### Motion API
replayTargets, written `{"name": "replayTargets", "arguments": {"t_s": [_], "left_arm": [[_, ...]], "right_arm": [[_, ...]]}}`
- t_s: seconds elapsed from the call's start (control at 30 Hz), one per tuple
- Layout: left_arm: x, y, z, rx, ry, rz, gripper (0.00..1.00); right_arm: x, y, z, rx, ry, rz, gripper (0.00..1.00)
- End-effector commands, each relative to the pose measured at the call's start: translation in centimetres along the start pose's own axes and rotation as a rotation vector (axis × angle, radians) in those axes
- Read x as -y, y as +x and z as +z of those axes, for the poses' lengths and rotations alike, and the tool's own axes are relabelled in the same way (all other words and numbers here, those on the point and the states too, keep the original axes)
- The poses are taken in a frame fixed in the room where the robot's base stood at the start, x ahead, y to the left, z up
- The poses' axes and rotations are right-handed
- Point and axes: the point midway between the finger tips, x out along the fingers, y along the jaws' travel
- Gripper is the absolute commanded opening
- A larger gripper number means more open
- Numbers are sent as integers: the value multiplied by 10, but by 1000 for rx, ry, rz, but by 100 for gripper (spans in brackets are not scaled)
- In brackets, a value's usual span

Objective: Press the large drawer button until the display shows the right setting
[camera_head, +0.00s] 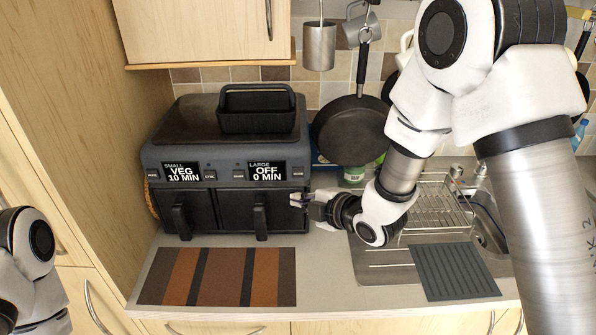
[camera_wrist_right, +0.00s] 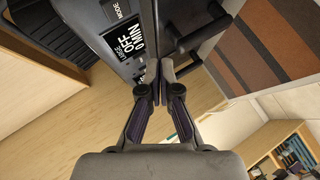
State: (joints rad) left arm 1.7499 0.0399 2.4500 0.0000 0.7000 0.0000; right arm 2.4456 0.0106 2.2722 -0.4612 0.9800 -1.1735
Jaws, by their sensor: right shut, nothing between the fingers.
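The air fryer (camera_head: 225,150) stands on the counter with two black drawers. The large drawer's display (camera_head: 266,171) reads "LARGE OFF 0 MIN"; the same display also shows in the right wrist view (camera_wrist_right: 128,42). A small button (camera_head: 297,173) sits to the right of this display. The small drawer's display (camera_head: 182,172) reads "SMALL VEG 10 MIN". My right gripper (camera_head: 296,198) is shut and empty, at the front right of the fryer and a little below that button. Its closed fingertips also show in the wrist view (camera_wrist_right: 165,70); contact cannot be told. My left gripper is out of view.
A black bin (camera_head: 257,112) sits on top of the fryer. A pan (camera_head: 352,130) hangs behind, right of the fryer. A striped mat (camera_head: 218,277) lies in front. A dish rack (camera_head: 437,205) and sink are to the right. Drawer handles (camera_head: 260,222) stick out forward.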

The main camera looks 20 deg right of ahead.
Motion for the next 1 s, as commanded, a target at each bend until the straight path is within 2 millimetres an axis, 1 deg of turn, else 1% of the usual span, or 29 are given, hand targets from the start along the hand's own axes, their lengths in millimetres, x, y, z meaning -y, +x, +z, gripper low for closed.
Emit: {"name": "replayTargets", "arguments": {"t_s": [0.03,0.2,0.3,0.4,0.57,1.0], "left_arm": [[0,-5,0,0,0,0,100],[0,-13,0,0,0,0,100],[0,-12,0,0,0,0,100],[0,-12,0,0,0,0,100],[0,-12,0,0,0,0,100],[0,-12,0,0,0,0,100]], "right_arm": [[-6,5,3,0,1,-1,0],[-19,22,16,1,1,1,0],[-23,32,23,0,2,0,0],[-27,38,28,0,1,-1,0],[-30,41,30,0,0,-1,0],[-30,41,30,0,0,-1,0]]}}
